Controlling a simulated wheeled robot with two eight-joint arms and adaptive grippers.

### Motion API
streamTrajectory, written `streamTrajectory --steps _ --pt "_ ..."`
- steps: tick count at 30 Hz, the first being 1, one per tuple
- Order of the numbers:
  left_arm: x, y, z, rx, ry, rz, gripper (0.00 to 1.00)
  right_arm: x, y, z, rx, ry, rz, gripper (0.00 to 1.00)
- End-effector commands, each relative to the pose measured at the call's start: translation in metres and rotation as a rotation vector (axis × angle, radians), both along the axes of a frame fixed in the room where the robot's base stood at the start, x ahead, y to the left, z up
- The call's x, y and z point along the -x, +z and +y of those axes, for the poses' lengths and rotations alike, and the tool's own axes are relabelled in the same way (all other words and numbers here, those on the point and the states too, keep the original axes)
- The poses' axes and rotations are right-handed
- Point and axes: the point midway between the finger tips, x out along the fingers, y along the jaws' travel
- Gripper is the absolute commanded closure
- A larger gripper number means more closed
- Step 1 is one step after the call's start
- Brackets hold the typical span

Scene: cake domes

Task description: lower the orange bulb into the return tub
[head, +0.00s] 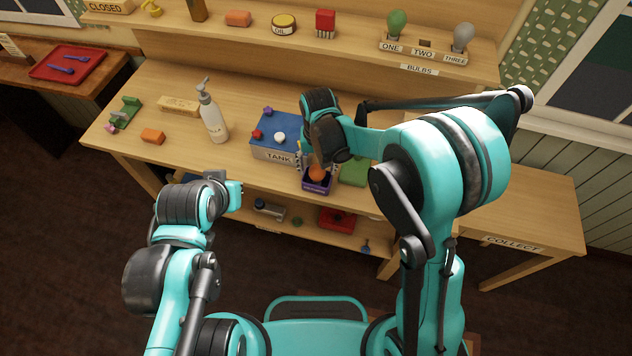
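The orange bulb (317,174) is at the mouth of a small purple tub (317,188) near the front edge of the bench. Its lower part is hidden, so I cannot tell whether it touches the tub's floor. My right gripper (318,168) points down over the tub, with its fingers on either side of the bulb. Its wrist hides part of it, and I cannot tell whether the fingers press on the bulb. My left gripper (232,190) is in front of the bench, left of the tub, its fingers not clear.
A blue-topped tank (268,135) with small objects on top stands left of the tub. A green item (355,172) lies close on the right. A soap bottle (212,115) stands further left. The bulb rack (424,47) on the back shelf holds a green and a grey bulb.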

Motion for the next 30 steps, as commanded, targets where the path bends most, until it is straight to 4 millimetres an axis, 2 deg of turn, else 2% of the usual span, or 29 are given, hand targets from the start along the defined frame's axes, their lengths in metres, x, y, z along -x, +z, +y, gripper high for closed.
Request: streamTrajectory --steps 7,10,24,30 --pt "0.0 0.0 0.0 0.0 0.0 0.0 1.0 0.0 0.002 0.0 0.0 0.0 0.0 0.34" --pt "0.0 0.0 0.0 0.0 0.0 0.0 1.0 0.0 0.01 0.0 0.0 0.0 0.0 0.34" --pt "0.0 0.0 0.0 0.0 0.0 0.0 1.0 0.0 0.102 0.0 0.0 0.0 0.0 0.34" --pt "0.0 0.0 0.0 0.0 0.0 0.0 1.0 0.0 0.119 0.0 0.0 0.0 0.0 0.34"
